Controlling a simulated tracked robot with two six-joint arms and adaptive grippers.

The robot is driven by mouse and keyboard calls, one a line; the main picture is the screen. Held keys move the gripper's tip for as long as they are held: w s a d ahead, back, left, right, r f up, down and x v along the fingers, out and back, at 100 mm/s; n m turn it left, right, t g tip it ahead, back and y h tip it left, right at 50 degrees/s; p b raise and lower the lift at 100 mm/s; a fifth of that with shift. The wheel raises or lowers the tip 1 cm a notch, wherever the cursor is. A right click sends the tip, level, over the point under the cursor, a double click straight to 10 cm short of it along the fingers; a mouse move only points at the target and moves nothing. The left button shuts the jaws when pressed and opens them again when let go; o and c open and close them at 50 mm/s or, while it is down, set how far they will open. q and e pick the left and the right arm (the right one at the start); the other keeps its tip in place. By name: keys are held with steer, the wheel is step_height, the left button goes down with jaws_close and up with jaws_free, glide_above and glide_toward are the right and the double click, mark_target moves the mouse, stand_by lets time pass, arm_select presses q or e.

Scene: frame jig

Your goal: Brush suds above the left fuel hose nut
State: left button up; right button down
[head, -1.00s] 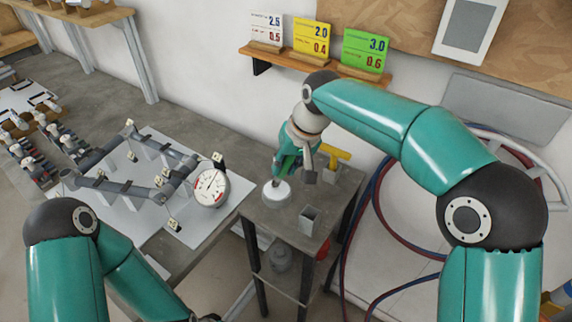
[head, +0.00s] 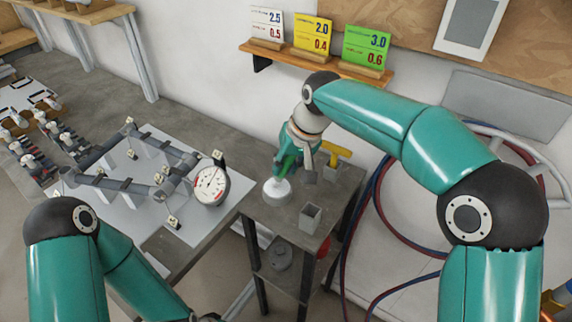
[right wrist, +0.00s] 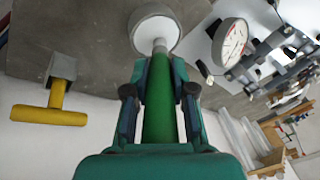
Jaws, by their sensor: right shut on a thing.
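My right gripper (head: 285,163) is shut on the green handle of a brush (right wrist: 160,115). The brush points down at a round white dish (head: 277,191) on the small stand; its pale lower end meets the dish in the right wrist view, and the tip cannot be made out. On the bench to the left is a grey pipe frame (head: 115,184) on a pale plate, with several small tagged fittings. I cannot tell which fitting is the left fuel hose nut. My left arm runs out at the bottom edge, its gripper out of sight.
A dial gauge (head: 210,186) stands at the frame's right end, between it and the stand (head: 290,228). A yellow T-handled tool (head: 337,152) in a grey holder and an open grey box (head: 310,217) share the stand. Red and blue hoses (head: 378,215) hang at right.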

step_height(320, 180, up, 7)
steer(key=p, duration=0.6)
steer(key=shift+p, duration=0.35)
stand_by(0.7)
